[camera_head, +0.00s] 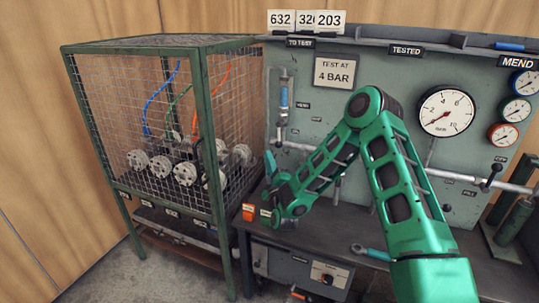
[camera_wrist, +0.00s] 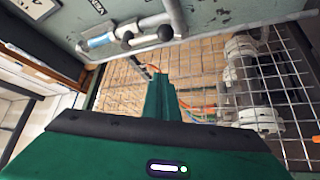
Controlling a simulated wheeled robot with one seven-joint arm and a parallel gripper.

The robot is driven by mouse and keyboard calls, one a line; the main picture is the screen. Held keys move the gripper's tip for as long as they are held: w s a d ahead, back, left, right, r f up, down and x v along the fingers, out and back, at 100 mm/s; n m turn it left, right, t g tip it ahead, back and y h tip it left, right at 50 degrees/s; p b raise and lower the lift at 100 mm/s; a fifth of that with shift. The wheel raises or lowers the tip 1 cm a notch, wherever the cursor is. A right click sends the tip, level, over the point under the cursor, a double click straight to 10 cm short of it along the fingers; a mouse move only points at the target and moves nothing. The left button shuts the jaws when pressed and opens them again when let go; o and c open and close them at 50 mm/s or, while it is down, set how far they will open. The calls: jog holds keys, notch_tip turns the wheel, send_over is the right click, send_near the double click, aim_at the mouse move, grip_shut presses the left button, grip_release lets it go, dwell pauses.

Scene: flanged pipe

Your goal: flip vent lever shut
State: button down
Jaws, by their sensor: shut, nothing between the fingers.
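On the left of the grey panel, a vertical pipe (camera_head: 283,100) with a blue section carries a small lever with a dark knob. In the wrist view this pipe (camera_wrist: 100,41) runs along the top, with two dark knobs (camera_wrist: 165,33) beside it. A second black-knobbed lever (camera_head: 490,178) sits on the horizontal pipe at the right. I cannot read which lever is labelled vent. My gripper (camera_head: 269,160) is shut and empty, below the left pipe and near the cage's right side. Its green fingers (camera_wrist: 161,95) point toward the mesh, apart from the knobs.
A green mesh cage (camera_head: 215,120) with flanged parts and coloured hoses stands close at left. A large pressure gauge (camera_head: 446,111) and smaller gauges are on the panel. A teal-handled tool (camera_head: 370,252) and an orange block (camera_head: 249,212) lie on the bench.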

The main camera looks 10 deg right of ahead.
aim_at(279, 134)
jog(key=shift+w+d+r, duration=0.15)
jog(key=shift+w+d, duration=0.5)
jog(key=shift+w, duration=0.65)
jog(key=shift+w+d+r, duration=0.2)
jog(key=shift+w+d, duration=0.4)
jog(key=shift+w, duration=0.75)
jog(key=shift+w+d+r, duration=0.15)
jog(key=shift+w+d, duration=0.5)
jog(key=shift+w, duration=0.65)
jog(key=shift+a, duration=0.2)
